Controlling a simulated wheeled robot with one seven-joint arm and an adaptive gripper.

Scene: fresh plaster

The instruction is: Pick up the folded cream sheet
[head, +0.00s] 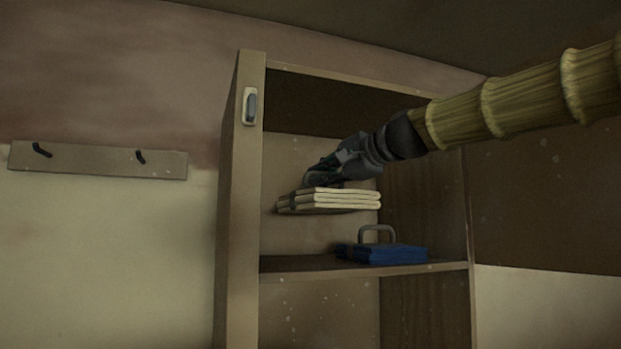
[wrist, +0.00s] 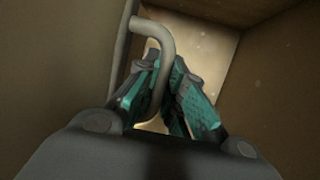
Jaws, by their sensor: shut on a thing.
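The folded cream sheet (head: 340,200) is a flat stack of several layers with a dark band near its left end. It is held in the air inside the cabinet, roughly level and clear of the shelf below. My gripper (head: 318,178) is over its top, shut on it; the exact grip is dark and partly hidden. In the wrist view my gripper's teal-padded fingers (wrist: 172,105) converge around a grey bent bar (wrist: 158,45). Little of the sheet can be made out in that view.
A folded blue item (head: 395,254) with a grey handle lies on the shelf (head: 300,264) below the sheet. The cabinet's left upright (head: 240,200) and right wall (head: 425,200) flank my gripper. A hook rail (head: 100,162) is on the wall at left.

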